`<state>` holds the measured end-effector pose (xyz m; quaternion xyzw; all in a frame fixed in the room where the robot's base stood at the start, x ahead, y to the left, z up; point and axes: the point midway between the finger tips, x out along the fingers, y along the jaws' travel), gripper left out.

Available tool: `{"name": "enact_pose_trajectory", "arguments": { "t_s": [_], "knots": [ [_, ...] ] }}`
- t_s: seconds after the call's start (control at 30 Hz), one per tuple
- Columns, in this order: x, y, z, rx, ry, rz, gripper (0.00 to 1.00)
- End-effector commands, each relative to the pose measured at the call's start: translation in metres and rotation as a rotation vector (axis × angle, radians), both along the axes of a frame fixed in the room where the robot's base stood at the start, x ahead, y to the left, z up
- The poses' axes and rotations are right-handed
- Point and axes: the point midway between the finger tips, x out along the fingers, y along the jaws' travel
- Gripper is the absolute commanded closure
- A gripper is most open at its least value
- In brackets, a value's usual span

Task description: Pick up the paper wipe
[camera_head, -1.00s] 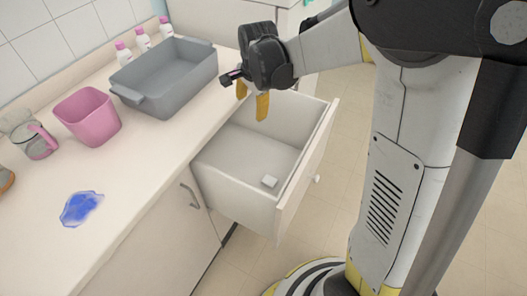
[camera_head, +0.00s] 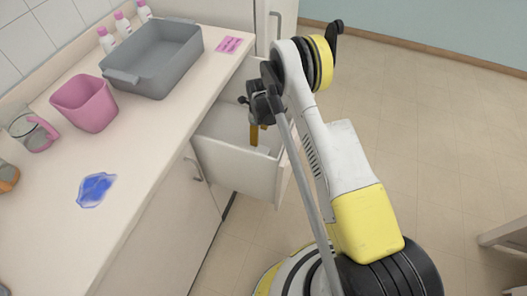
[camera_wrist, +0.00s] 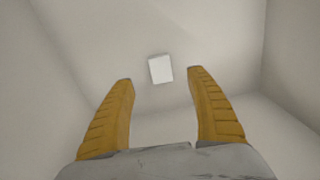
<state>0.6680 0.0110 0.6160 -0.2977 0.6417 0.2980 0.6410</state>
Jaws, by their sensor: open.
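A small white rectangular piece, which looks like the paper wipe (camera_wrist: 160,69), lies on the drawer floor. In the wrist view it sits just beyond my fingertips, centred between them and apart from both. In the head view my gripper (camera_head: 258,137) points down inside the open drawer (camera_head: 236,168). My two yellow fingers are spread with nothing between them, also in the wrist view (camera_wrist: 159,88). In the head view my arm and the drawer wall hide much of the drawer's inside.
The drawer walls stand close around my gripper. On the counter (camera_head: 150,140) are a grey basin (camera_head: 150,82), a pink bin (camera_head: 88,112), a glass with a pink handle (camera_head: 36,134), a blue spill (camera_head: 96,189), a pink patterned piece (camera_head: 229,45) and several bottles (camera_head: 123,25).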

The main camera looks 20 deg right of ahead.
Motion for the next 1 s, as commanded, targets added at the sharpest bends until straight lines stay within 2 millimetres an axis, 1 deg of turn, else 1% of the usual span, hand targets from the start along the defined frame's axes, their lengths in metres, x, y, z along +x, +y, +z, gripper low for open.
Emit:
{"name": "enact_pose_trajectory", "arguments": {
  "t_s": [0.03, 0.2, 0.3, 0.47, 0.6, 0.7, 0.77, 0.93, 0.97, 1.0],
  "knots": [
    [0.0, 0.0, -0.009, 0.0, 0.0, 0.0, 0.34],
    [0.0, 0.0, -0.038, 0.0, 0.0, 0.002, 0.34],
    [0.0, 0.0, -0.049, 0.0, -0.001, 0.002, 0.34],
    [0.0, 0.0, -0.063, 0.0, -0.001, 0.003, 0.34],
    [-0.002, -0.001, -0.087, 0.0, -0.001, 0.003, 0.34],
    [-0.001, -0.001, -0.1, 0.0, -0.001, 0.003, 0.34],
    [-0.001, -0.001, -0.102, 0.0, -0.001, 0.003, 0.34],
    [-0.001, 0.0, -0.101, 0.0, -0.001, 0.003, 0.34],
    [-0.001, 0.0, -0.101, 0.0, -0.001, 0.003, 0.36],
    [-0.001, -0.001, -0.1, 0.0, -0.001, 0.003, 0.47]
  ]
}}
